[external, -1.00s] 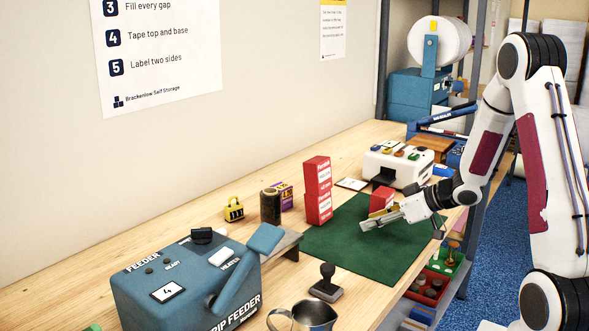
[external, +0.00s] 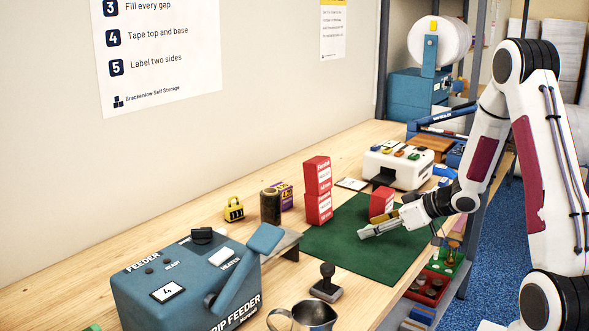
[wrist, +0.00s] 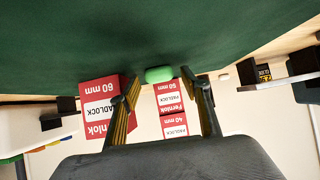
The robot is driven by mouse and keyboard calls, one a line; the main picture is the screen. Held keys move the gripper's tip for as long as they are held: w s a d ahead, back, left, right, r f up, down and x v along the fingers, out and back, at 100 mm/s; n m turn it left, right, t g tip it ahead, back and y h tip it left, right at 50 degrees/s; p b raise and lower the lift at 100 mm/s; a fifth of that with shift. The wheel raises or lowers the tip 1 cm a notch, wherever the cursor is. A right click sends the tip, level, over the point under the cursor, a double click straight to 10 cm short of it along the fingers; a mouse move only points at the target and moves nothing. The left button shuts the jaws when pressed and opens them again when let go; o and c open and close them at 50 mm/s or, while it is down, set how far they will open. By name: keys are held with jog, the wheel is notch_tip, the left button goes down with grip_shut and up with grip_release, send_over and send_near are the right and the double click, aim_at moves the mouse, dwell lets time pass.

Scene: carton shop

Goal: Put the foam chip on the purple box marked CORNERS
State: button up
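A small green foam chip (wrist: 158,74) lies on the green mat (external: 345,250) in the wrist view, between and just beyond my fingertips. I cannot make the chip out in the external view. My gripper (wrist: 160,78) is open, with a gap between each finger and the chip. In the external view my gripper (external: 365,232) is low over the mat, in front of a single red box. The purple box (external: 285,194) with yellow markings stands near the wall, partly behind a brown cylinder; its lettering is too small to read.
Two stacked red padlock boxes (external: 318,190) stand at the mat's back edge, and a single red box (external: 381,202) near my gripper. A brown cylinder (external: 270,207), yellow padlock (external: 234,209), stamp (external: 327,285) and blue strip feeder (external: 185,285) are left. The mat's front is clear.

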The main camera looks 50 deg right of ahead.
jog(key=shift+r, duration=0.2)
jog(key=shift+s+r, duration=0.1)
jog(key=shift+s, duration=0.1)
jog(key=v, duration=1.1)
jog(key=shift+s, duration=0.25)
jog(key=shift+r, duration=0.1)
dwell(0.4)
